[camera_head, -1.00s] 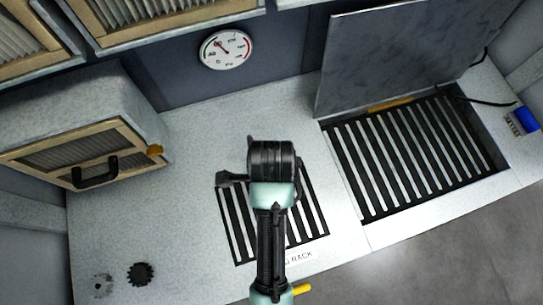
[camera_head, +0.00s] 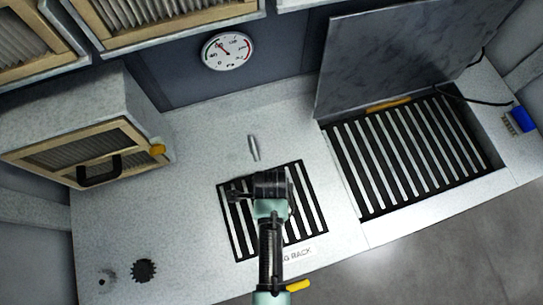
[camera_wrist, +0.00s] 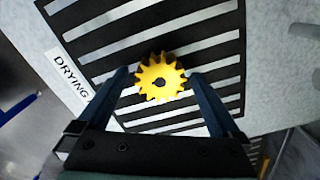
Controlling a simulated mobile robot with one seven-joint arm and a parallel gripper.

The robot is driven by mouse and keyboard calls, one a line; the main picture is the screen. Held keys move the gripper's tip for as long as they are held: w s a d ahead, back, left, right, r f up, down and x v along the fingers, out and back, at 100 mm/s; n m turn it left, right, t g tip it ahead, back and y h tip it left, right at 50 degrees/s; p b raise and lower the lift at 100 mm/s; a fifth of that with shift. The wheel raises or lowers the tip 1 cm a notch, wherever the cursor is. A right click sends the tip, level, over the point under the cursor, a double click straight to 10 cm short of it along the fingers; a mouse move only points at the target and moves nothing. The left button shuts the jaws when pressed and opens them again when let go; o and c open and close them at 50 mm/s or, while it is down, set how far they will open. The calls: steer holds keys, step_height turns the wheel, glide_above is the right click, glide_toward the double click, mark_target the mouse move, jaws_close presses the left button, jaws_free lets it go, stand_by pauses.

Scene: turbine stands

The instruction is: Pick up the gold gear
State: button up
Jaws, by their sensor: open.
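The gold gear (camera_wrist: 161,77) lies on the striped drying rack (camera_wrist: 140,38) in the wrist view, with a dark hole at its centre. My gripper (camera_wrist: 160,78) is open, with one finger on each side of the gear in that picture. I cannot tell whether the fingers are down at the gear's height. In the head view my gripper (camera_head: 238,190) is over the left part of the drying rack (camera_head: 312,215), and my wrist hides the gear.
A grey metal pin (camera_head: 253,147) is on the counter behind the rack. A black gear (camera_head: 144,270) and a small grey gear (camera_head: 106,280) are at the front left. A box with a black handle (camera_head: 99,170) stands at left. A raised panel (camera_head: 385,55) stands behind the larger grate (camera_head: 415,155).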

jaws_close()
stand_by(0.5)
step_height(320, 180, up, 10)
steer(key=shift+b, duration=0.3)
steer(key=shift+c, duration=2.3)
jaws_free()
jaws_close()
steer(key=shift+w, duration=0.1)
